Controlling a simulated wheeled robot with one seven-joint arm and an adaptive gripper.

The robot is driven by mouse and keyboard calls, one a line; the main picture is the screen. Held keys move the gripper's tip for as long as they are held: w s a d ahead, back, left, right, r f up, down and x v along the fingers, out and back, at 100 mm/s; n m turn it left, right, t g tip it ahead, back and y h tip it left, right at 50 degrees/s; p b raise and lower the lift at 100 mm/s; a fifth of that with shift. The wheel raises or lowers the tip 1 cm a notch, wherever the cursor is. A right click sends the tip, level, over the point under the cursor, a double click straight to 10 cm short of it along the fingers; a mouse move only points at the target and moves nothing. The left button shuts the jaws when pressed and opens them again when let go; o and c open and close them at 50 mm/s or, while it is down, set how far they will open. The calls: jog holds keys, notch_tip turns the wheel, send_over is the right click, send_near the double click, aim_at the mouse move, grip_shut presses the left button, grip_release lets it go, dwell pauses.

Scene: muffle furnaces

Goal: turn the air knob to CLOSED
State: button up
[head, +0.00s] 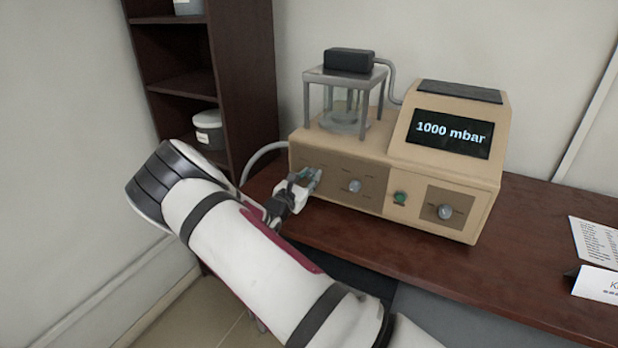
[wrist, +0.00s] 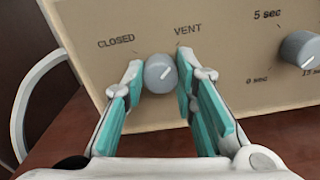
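The air knob (wrist: 160,73) is a round grey knob on the beige front panel, with CLOSED printed to its upper left and VENT to its upper right. Its white pointer line tilts up and right, towards VENT. My gripper (wrist: 161,76) faces the panel with its teal fingers spread, one on each side of the knob. Slim gaps seem to show beside the knob; I see no clear grip. In the head view, my gripper (head: 314,178) is at the left end of the panel and hides this knob.
The beige unit (head: 475,175) reads 1000 mbar on its display (head: 449,132). A timer knob (head: 355,186), a green button (head: 400,198) and another knob (head: 445,211) lie to the right. A hose (head: 262,154) curves at the left. A dark shelf (head: 240,70) stands behind.

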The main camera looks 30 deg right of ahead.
grip_shut()
jog(key=n, duration=0.4)
jog(key=shift+n, duration=0.3)
jog(key=n, duration=0.4)
jog(key=shift+n, duration=0.3)
jog(key=n, duration=0.4)
jog(key=shift+w+a, duration=0.1)
jog(key=shift+n+b, duration=0.4)
jog(key=shift+n, duration=2)
